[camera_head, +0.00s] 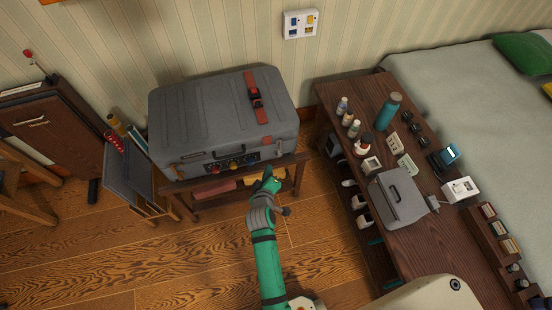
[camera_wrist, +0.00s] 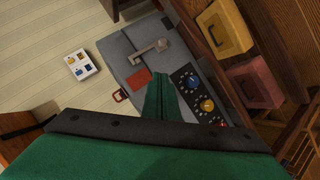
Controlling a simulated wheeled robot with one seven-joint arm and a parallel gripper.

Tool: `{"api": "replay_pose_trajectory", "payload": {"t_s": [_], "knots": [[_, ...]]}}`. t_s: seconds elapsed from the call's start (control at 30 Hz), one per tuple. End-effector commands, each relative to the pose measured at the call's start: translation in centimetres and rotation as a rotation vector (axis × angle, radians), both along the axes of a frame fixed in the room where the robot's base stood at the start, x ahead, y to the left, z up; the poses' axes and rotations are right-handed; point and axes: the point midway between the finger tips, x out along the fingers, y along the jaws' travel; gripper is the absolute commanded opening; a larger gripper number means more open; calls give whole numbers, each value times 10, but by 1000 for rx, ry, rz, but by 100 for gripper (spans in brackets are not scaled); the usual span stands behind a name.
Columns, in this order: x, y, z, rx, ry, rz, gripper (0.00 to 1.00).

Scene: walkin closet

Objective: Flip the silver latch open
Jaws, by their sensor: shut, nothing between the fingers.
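A silver latch (camera_wrist: 150,50) with a lever-like arm and a rounded end sits on the grey suitcase (camera_wrist: 118,47) in the wrist view. It lies beside a red-orange patch (camera_wrist: 138,81) and a dark panel with coloured knobs (camera_wrist: 192,82). My green gripper (camera_wrist: 160,80) is shut and empty. Its tips appear just below the latch in the picture, with a visible gap; depth is hard to judge. In the head view the suitcase (camera_head: 200,110) lies on a wooden stand, and my gripper (camera_head: 269,174) is at its front right.
A dark wooden shelf unit (camera_head: 345,105) with bottles and small boxes stands to the right. Yellow and red drawer-like boxes (camera_wrist: 225,27) are under the suitcase. A wall switch plate (camera_head: 300,24) is behind. Wooden floor (camera_head: 215,250) is open at front left.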

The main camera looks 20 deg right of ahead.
Motion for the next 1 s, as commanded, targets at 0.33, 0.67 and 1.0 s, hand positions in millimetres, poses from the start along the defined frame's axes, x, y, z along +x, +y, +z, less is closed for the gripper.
{"api": "replay_pose_trajectory", "payload": {"t_s": [0.33, 0.67, 1.0], "knots": [[43, -21, -26, 1, 0, -2, 0], [77, -47, -58, 1, 3, -3, 0], [80, -66, -74, 1, 0, -3, 0]]}}
